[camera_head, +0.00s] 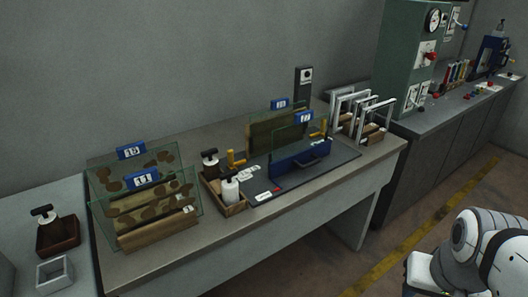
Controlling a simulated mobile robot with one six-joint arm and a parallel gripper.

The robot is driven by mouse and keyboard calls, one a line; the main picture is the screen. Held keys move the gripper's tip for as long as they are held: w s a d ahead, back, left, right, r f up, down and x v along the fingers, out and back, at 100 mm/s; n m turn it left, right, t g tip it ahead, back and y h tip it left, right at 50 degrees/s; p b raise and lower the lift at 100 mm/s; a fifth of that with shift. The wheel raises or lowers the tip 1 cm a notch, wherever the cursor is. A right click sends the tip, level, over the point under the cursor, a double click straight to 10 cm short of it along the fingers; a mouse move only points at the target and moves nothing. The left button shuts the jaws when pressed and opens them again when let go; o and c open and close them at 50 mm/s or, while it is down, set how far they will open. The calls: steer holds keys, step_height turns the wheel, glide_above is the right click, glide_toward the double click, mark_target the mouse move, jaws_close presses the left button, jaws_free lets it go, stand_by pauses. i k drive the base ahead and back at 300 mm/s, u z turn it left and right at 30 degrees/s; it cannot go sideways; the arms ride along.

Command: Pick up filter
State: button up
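I cannot tell for sure which thing is the filter. Flat panels and frames stand on the grey workbench (370,183). On the left, two glass panes with brown patches stand in wooden bases, with blue tags reading 15 (131,151) and 11 (143,179). In the middle, a clear pane (290,146) stands in a blue holder (300,163) on a dark mat, in front of a brownish pane (262,131). On the right, several pale empty frames (374,118) stand in wooden racks. White arm links of mine show at the bottom right; my gripper is not in view.
Another container (46,218) and a grey square box (54,273) stand at the far left. A green machine (403,50) and a counter stand at the right. The floor in front is clear.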

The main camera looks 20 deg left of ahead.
mark_target(229, 186)
steer(key=u, duration=0.65)
steer(key=i, duration=1.05)
steer(key=u, duration=0.6)
steer(key=k, duration=0.9)
steer(key=u, duration=0.15)
steer(key=i, duration=0.95)
steer(key=z, duration=0.1)
